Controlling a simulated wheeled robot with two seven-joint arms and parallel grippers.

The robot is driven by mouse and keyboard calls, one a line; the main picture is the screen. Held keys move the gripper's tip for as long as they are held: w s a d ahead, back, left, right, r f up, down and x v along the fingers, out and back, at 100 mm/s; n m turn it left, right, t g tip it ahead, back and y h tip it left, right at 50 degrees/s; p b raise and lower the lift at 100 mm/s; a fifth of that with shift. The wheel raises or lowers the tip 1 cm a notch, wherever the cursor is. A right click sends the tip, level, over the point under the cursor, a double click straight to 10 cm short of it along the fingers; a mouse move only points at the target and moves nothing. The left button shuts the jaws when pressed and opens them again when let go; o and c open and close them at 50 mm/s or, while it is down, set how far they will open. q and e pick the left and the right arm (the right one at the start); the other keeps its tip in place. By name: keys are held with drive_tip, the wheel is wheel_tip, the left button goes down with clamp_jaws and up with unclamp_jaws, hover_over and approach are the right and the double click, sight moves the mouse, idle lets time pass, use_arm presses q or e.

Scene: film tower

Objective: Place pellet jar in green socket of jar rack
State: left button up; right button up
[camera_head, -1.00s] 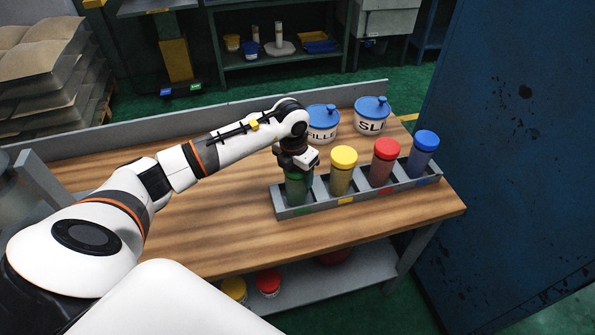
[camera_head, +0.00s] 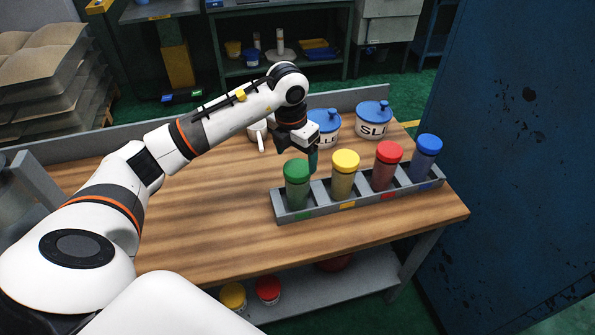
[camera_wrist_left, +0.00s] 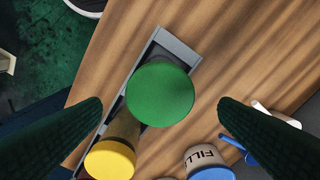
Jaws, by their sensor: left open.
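The pellet jar with the green lid (camera_head: 297,185) stands upright in the leftmost socket of the grey jar rack (camera_head: 362,203), above the green mark. Its round green lid (camera_wrist_left: 160,92) shows from above in the left wrist view. My left gripper (camera_head: 298,153) is above and just behind the jar, open and empty. In the left wrist view its two dark fingers (camera_wrist_left: 160,112) are wide apart, with the green lid between them in the picture and clear of both. My right gripper is not in view.
Jars with yellow (camera_head: 344,174), red (camera_head: 386,164) and blue (camera_head: 425,157) lids fill the other sockets. Two white tubs with blue lids, one at the back (camera_head: 373,119), stand behind the rack. The table's left and front (camera_head: 205,220) are clear.

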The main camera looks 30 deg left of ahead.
use_arm(q)
drive_tip(key=shift+s+r, duration=0.15)
drive_tip(key=shift+r, duration=0.8)
drive_tip(key=shift+s+r, duration=0.1)
drive_tip(key=shift+r, duration=0.8)
